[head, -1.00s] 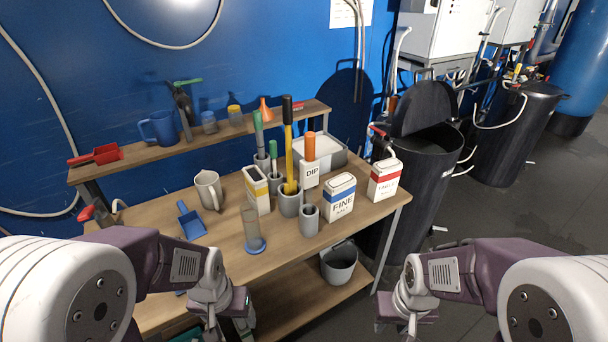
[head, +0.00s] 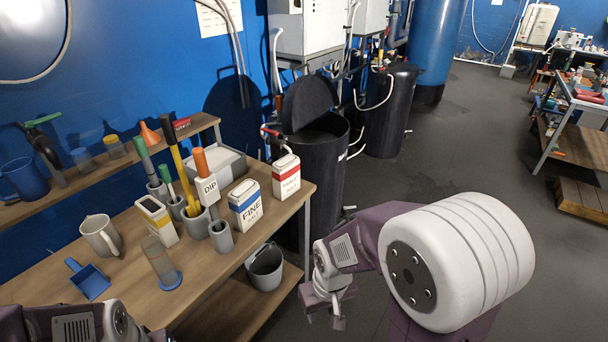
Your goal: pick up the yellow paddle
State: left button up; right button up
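The yellow paddle (head: 183,166) has a long yellow shaft with a dark grip on top. It stands in a grey cup holder (head: 197,224) on the wooden bench, leaning slightly to the left; its lower end is down by the holder. My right gripper (head: 337,312) is low in front of the bench's right end, apart from the paddle and with nothing seen in it; its finger gap is too small to judge. My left arm shows at the bottom left, but its fingertips are out of the picture.
An orange-handled tool with a DIP tag (head: 207,188) and green-handled tools (head: 144,158) stand close beside the paddle. The FINE carton (head: 246,206), another carton (head: 286,176) and a clear cylinder (head: 160,262) are nearby. A black barrel (head: 318,178) stands right of the bench. Open floor lies right.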

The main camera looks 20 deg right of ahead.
aim_at(194, 210)
jog(key=i+l+u, duration=0.55)
jog(key=l+u, duration=0.2)
